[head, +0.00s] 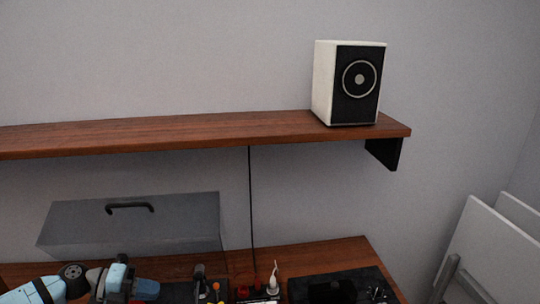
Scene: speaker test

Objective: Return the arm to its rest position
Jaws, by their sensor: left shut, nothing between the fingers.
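My left arm, light blue, white and dark, comes in along the bottom left edge. My left gripper (203,286) is at the bottom of the view, low over the workbench and in front of the grey box. It is shut with nothing held, though its lower part is cut off by the frame edge. My right gripper is not in view. A white speaker (322,84) with a black front stands upright on the right end of the wooden shelf, well apart from the arm.
The brown shelf (200,131) runs above the workbench (320,256). A grey box with a black handle (130,207) stands behind my arm. A black cable (250,200) hangs down. A small white-tipped bottle (273,281) and a dark device (340,289) are right of the gripper. White panels (490,250) lean at right.

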